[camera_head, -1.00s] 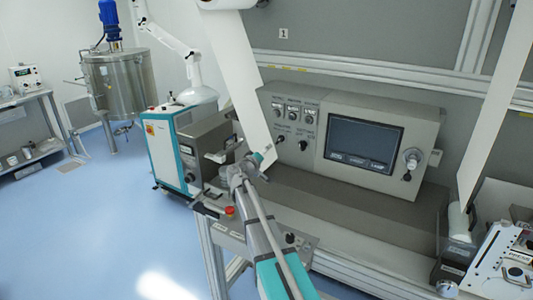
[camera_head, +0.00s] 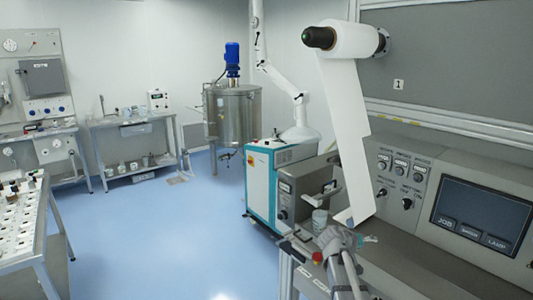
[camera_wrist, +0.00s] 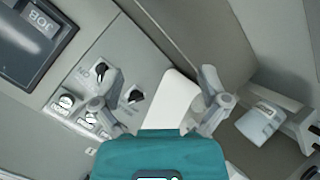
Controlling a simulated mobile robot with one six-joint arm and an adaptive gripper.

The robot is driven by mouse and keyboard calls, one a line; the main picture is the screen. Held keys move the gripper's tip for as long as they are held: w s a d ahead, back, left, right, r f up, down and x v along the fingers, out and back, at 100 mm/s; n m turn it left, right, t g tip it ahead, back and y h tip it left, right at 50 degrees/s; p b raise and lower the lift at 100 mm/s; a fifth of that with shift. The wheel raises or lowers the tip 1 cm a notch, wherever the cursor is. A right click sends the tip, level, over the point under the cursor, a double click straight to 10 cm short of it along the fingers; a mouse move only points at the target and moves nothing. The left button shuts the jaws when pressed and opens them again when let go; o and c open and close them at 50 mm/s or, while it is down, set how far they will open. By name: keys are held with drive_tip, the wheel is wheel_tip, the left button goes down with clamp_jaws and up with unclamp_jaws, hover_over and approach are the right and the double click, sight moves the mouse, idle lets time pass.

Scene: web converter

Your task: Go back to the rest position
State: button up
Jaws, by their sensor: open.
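My gripper (camera_head: 350,238) is at the lower right of the head view, in front of the grey control panel (camera_head: 408,210). In the wrist view my gripper (camera_wrist: 158,92) has its two fingers spread wide apart, with nothing held between them. The white web strip (camera_head: 348,140) hangs from its roll and its lower end comes down close behind the gripper. In the wrist view the strip (camera_wrist: 181,95) shows between the fingers, beyond them; I cannot tell the distance.
A teal-and-white cabinet (camera_head: 262,188) stands left of the machine, with a steel tank (camera_head: 234,118) behind it. A bench with small parts (camera_head: 22,225) is at the left edge. The blue floor (camera_head: 170,230) between is clear.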

drive_tip(key=s+a+f+g+y, duration=0.1)
drive_tip(key=s+a+f, duration=0.1)
drive_tip(key=s, duration=0.2)
drive_tip(key=s+a+f+g+y, duration=0.1)
drive_tip(key=s+a+f+y, duration=0.1)
drive_tip(key=s+a+f, duration=0.1)
drive_tip(key=s+a+f+g+y, duration=0.1)
drive_tip(key=s+a+f+y, duration=0.1)
drive_tip(key=s, duration=0.2)
drive_tip(key=shift+s+a+f, duration=0.15)
drive_tip(key=shift+s+a, duration=0.05)
drive_tip(key=shift+s, duration=0.2)
drive_tip(key=s+a+f+n+g+y, duration=0.1)
drive_tip(key=s+a+y, duration=0.4)
drive_tip(key=s+a, duration=0.5)
drive_tip(key=shift+s+f+g+y, duration=0.4)
drive_tip(key=shift+f+g, duration=0.45)
drive_tip(key=shift+g, duration=0.15)
